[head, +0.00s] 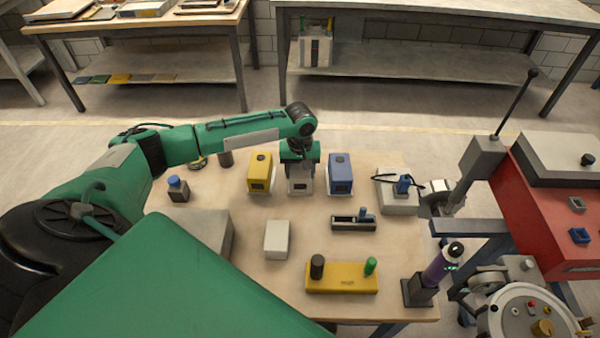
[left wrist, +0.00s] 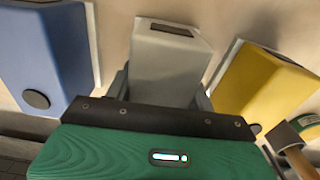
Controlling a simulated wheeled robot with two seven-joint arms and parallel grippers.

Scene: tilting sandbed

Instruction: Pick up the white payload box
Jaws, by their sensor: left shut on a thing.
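The white payload box (head: 300,184) stands in a row between a yellow box (head: 260,176) and a blue box (head: 340,176) on the wooden table. In the left wrist view the white box (left wrist: 172,52) has a dark slot on its face, with a white pad edge behind it. My left gripper (head: 300,163) comes down from above and is shut on the white box, one finger on each side. My gripper hides the box's top in the head view. I cannot tell whether the box is clear of its pad. My right gripper is not in view.
The yellow box (left wrist: 262,78) and blue box (left wrist: 48,50) stand close on either side. A plain pale block (head: 277,240) and a yellow base with knobs (head: 342,279) are nearer. A black tray (head: 354,223) lies right. Red machinery (head: 550,215) stands beyond the table's right edge.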

